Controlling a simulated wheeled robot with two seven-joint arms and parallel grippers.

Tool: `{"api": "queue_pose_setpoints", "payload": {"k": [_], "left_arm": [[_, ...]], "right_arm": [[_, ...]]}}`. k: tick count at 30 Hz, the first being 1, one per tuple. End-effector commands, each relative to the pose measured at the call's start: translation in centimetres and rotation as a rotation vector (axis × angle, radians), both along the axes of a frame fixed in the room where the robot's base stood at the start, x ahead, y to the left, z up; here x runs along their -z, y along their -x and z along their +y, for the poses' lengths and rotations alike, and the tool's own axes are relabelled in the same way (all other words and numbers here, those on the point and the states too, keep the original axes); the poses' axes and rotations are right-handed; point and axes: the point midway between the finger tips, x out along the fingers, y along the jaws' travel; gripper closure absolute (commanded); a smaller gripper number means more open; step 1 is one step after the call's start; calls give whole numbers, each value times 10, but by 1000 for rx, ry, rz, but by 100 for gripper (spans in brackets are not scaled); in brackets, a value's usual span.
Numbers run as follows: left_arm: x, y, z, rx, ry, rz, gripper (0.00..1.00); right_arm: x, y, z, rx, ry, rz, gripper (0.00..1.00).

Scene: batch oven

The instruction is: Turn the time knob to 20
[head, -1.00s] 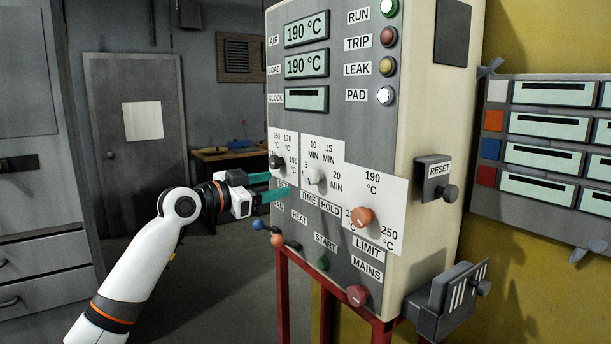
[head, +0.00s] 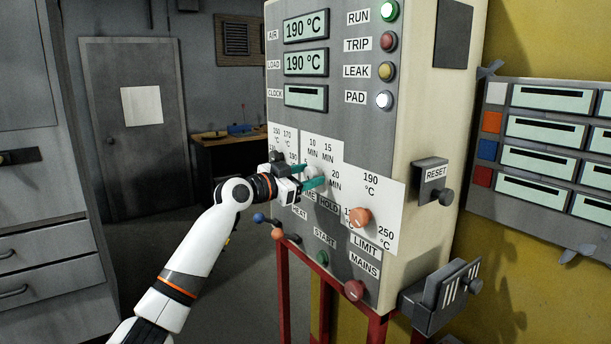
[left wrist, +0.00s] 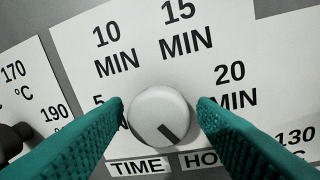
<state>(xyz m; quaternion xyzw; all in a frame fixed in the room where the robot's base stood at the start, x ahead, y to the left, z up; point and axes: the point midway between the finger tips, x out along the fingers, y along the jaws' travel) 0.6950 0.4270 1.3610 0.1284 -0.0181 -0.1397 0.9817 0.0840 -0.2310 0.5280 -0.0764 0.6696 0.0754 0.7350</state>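The time knob (left wrist: 165,115) is a round, pale grey knob on a white dial plate marked 5, 10, 15 and 20 MIN. Its dark mark slants toward the lower right in the left wrist view, below the 20 label (left wrist: 230,72) and toward the gap between the TIME and HOLD labels. My left gripper (left wrist: 160,106) is open, with one teal finger on each side of the knob. Slim gaps seem to show beside the knob; contact is hard to tell. In the head view, the left gripper (head: 312,176) is at the knob (head: 316,171). My right gripper is not in view.
A black knob (left wrist: 12,140) sits left of the time dial. The orange limit knob (head: 359,218) is to its lower right. Blue and orange ball-ended levers (head: 278,234), the green start button (head: 323,258) and the red mains knob (head: 355,290) lie below.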

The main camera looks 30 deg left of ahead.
Motion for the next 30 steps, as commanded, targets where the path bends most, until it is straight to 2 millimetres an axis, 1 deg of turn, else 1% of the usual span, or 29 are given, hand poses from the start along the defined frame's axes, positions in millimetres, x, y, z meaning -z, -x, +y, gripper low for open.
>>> {"api": "queue_pose_setpoints", "payload": {"k": [1, 6, 7, 17, 23, 30], "left_arm": [[0, 0, 0, 0, 0, 0, 56], [0, 0, 0, 0, 0, 0, 84], [0, 0, 0, 0, 0, 0, 85], [-1, 0, 1, -1, 49, 21, 85], [-3, 0, 1, -2, 163, 65, 85], [-5, 0, 1, 0, 364, 148, 85]], "right_arm": [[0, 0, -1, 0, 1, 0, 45], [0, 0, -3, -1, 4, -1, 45], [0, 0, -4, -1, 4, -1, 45], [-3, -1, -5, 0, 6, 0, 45], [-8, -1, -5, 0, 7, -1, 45], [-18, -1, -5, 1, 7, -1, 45]]}}
